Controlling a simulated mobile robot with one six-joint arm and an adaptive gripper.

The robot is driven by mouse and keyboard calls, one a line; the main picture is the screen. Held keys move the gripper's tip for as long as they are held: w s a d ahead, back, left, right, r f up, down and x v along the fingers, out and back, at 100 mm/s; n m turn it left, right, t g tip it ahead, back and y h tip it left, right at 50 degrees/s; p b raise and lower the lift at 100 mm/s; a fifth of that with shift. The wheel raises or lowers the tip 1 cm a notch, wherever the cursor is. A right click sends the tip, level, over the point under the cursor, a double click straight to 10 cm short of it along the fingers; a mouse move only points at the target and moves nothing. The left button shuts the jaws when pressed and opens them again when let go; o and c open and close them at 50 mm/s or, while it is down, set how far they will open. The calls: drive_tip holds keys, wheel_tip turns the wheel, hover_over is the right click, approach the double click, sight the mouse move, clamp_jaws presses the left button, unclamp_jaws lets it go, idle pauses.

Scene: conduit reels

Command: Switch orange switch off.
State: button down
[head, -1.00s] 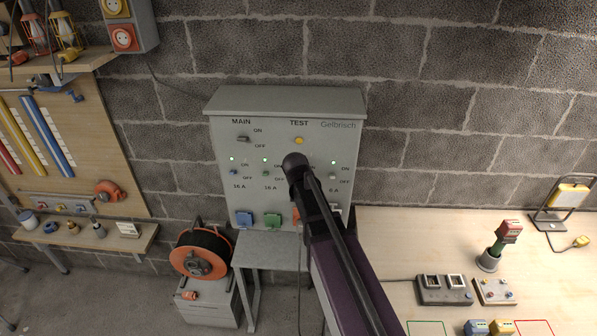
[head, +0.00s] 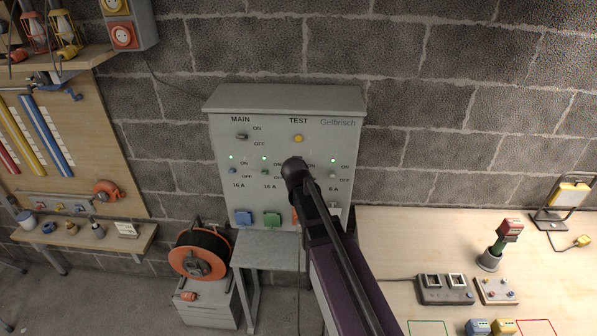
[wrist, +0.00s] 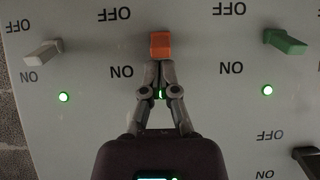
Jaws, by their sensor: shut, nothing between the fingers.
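The orange switch (wrist: 160,45) is a small orange lever on the grey panel, between printed ON and OFF labels that appear upside down in the wrist view. OFF is on the upper side of that picture, ON on the lower side. My gripper (wrist: 157,66) is shut and empty, with its tips right at the lever's ON-side edge. I cannot tell whether they touch. A green lamp (wrist: 162,93) glows between the fingers, partly hidden. In the head view my gripper and wrist cover the orange switch on the panel (head: 222,140).
A white switch (wrist: 42,51) and a green switch (wrist: 285,42) flank the orange one, each with a lit green lamp. A dark switch (wrist: 308,160) lies at the lower right. In the head view, a yellow TEST button (head: 298,138) is just above my wrist.

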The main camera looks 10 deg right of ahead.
drive_tip(key=shift+s+a+f+t+b, duration=0.1)
drive_tip(key=shift+s+f+t+b, duration=0.25)
drive_tip(key=shift+t+b, duration=0.9)
drive_tip(key=shift+s+f+g+b, duration=0.2)
drive_tip(key=shift+f+g+b, duration=0.05)
drive_tip(key=shift+b, duration=0.35)
drive_tip(key=shift+s+a+f+b, duration=0.15)
drive_tip(key=shift+f+b, duration=0.2)
drive_tip(key=shift+f, duration=0.05)
drive_tip(key=shift+r, duration=0.15)
drive_tip(key=shift+r+p, duration=0.65)
drive_tip(key=shift+p, duration=0.15)
idle(0.3)
